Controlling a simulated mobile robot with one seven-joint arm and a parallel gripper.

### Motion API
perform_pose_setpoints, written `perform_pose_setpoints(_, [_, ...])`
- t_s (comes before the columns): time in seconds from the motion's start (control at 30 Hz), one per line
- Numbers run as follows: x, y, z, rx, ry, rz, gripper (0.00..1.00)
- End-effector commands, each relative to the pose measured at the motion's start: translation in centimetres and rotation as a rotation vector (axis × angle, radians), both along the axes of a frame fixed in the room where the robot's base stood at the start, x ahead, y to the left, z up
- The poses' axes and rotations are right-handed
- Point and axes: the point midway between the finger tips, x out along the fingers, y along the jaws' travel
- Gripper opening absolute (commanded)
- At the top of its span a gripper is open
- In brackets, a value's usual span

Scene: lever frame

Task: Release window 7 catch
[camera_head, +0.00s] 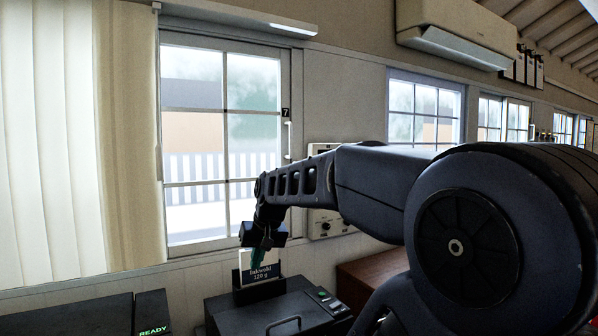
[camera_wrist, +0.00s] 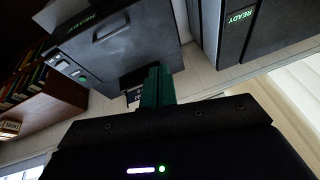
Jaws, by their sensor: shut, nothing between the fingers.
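Window 7 (camera_head: 222,140) stands in the left half of the head view, with a black tag marked 7 (camera_head: 286,112) on its right-hand frame. A slim white upright handle (camera_head: 289,139) sits on that frame just below the tag. It looks like the catch; its exact setting is too small to tell. My gripper (camera_head: 258,259) points down, below and left of the handle and well apart from it, in front of a small sign. In the wrist view its green fingers (camera_wrist: 158,86) are together and empty. The window is not clearly seen there.
A sign reading Inkwohl 120 g (camera_head: 260,272) stands on a dark machine (camera_head: 270,309) below my gripper. Another dark box marked READY (camera_head: 153,331) is at left. A beige curtain (camera_head: 128,140) hangs left of the window; a white panel (camera_head: 328,225) is right.

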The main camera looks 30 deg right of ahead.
Motion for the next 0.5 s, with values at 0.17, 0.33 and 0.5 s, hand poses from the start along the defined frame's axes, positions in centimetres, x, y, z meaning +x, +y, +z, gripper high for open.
perform_pose_setpoints(0.17, [5.2, -1.5, 3.6, 0.139, 0.019, -0.084, 0.0])
perform_pose_setpoints(0.33, [10.3, -3.8, 6.8, 0.273, 0.015, -0.149, 0.0])
perform_pose_setpoints(0.5, [15.3, -7.1, 9.9, 0.406, -0.008, -0.206, 0.0])
